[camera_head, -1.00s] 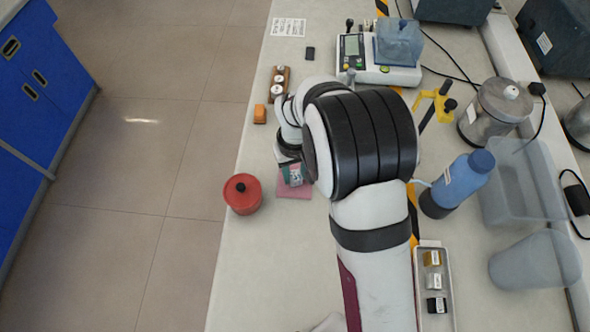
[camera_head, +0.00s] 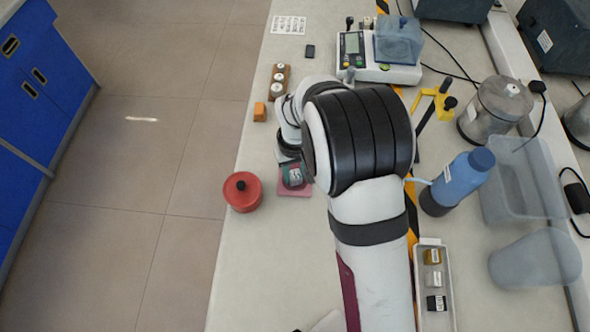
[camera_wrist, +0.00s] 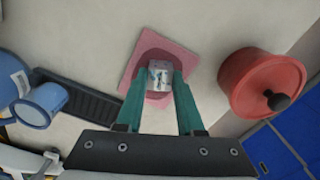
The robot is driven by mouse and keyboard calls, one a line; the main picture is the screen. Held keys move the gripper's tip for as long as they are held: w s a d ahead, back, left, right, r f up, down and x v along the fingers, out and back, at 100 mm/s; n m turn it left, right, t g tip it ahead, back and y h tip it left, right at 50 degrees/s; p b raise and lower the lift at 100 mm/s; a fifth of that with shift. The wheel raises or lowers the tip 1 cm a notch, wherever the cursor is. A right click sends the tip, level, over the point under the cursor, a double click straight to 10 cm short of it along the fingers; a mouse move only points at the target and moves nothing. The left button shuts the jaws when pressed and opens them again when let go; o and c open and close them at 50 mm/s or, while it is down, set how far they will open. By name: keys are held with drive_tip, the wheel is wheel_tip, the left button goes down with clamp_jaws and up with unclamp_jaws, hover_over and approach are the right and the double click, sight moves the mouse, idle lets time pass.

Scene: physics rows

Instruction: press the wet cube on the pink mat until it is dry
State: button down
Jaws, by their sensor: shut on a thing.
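A silvery metal cube (camera_wrist: 160,76) with a pale marked top is between the two teal fingertips of my gripper (camera_wrist: 161,84). My gripper is shut on it, over the middle of the pink mat (camera_wrist: 186,62). A darker patch of mat surrounds the cube; I cannot tell whether it is damp or shadow. I cannot tell for sure whether the cube's underside touches the mat. In the head view the mat (camera_head: 284,193) lies left of my arm, and my gripper (camera_head: 293,181) partly covers it. The cube is hard to make out there.
A red lidded pot (camera_head: 242,193) stands close left of the mat, near the table edge. A tray (camera_head: 447,265) with small labelled cubes is at the lower right. A blue bottle (camera_head: 462,182) stands right of my arm.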

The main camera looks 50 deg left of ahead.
idle(0.3)
drive_tip(key=shift+s+d+r, duration=0.25)
drive_tip(key=shift+r, duration=0.4)
drive_tip(key=shift+f, duration=0.7)
idle(1.1)
drive_tip(key=shift+w+a+r, duration=0.15)
drive_tip(key=shift+r, duration=0.2)
drive_tip(key=shift+w+a+r, duration=0.1)
drive_tip(key=shift+r, duration=0.25)
drive_tip(key=shift+f, duration=0.4)
idle(0.3)
drive_tip(key=shift+f, duration=0.35)
idle(0.8)
